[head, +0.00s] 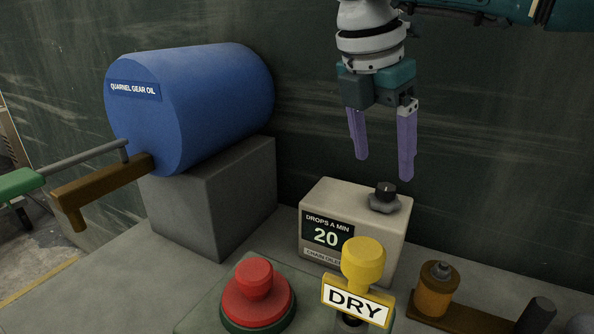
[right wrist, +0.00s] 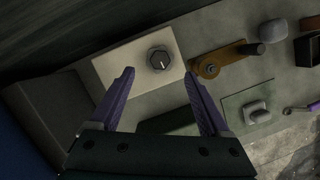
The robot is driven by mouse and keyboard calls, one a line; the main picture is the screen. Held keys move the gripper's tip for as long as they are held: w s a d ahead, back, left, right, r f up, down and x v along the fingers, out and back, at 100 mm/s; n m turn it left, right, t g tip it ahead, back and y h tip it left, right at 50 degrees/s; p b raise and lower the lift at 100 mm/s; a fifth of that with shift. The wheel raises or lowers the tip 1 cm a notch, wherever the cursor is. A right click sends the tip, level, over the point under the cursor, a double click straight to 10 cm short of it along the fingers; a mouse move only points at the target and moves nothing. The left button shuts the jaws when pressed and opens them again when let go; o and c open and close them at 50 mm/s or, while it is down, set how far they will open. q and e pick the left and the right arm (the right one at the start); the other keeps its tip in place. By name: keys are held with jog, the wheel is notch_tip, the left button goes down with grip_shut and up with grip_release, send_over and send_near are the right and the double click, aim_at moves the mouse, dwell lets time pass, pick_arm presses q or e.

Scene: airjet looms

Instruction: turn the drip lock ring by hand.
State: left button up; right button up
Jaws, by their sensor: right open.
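A beige oiler box (head: 352,220) reads "DROPS A MIN 20" on its front. On its top right sits a black knob (head: 386,189) with a grey, faceted ring (head: 379,206) around its base, which looks like the drip lock ring. In the right wrist view, the knob (right wrist: 160,60) shows a pale pointer mark, and the ring is hard to tell from it. My right gripper (head: 384,168) is open and empty, fingers pointing down, just above the knob and apart from it. In the right wrist view, the knob appears between the purple fingertips (right wrist: 159,73).
A yellow knob (head: 362,262) with a "DRY" sign (head: 356,301) stands before the box, beside a red button (head: 258,293). A blue gear oil drum (head: 195,105) lies on a grey block (head: 215,200) to the left. An orange-brown fitting (head: 436,290) is at right.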

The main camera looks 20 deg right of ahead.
aim_at(384, 188)
jog(key=b+x, duration=0.5)
jog(key=x, duration=0.2)
jog(key=shift+a+b, duration=0.1)
jog(key=shift+b, duration=0.2)
jog(key=shift+r, duration=0.1)
jog(key=c, duration=1)
